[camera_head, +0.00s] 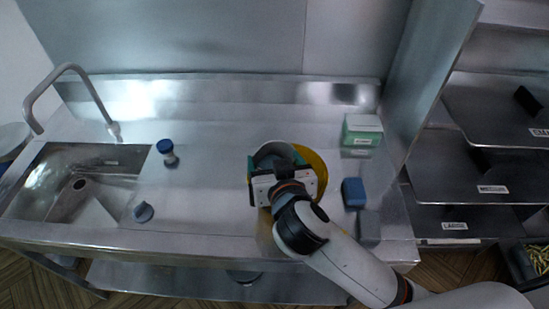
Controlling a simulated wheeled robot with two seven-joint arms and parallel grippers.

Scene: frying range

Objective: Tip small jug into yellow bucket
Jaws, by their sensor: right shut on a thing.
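The yellow bucket (319,170) stands on the steel counter right of its middle. Its right side shows as a yellow curve; my gripper, wrist and the jug hide most of it. The small jug (265,152), a grey-green rounded shape, is over the left part of the bucket, in front of my right gripper (278,172). My right gripper is shut on the jug; its fingertips are largely hidden by its own body. I cannot tell how far the jug is tilted or whether anything runs out of it. My left gripper is not in view.
A sink (75,185) with a tap (70,68) is at the left. A blue-topped brush (167,152) and a blue-grey knob-like item (144,212) lie beside it. A green box (362,130), a blue sponge (354,192) and a grey block (369,226) stand right. Labelled shelves (470,175) are further right.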

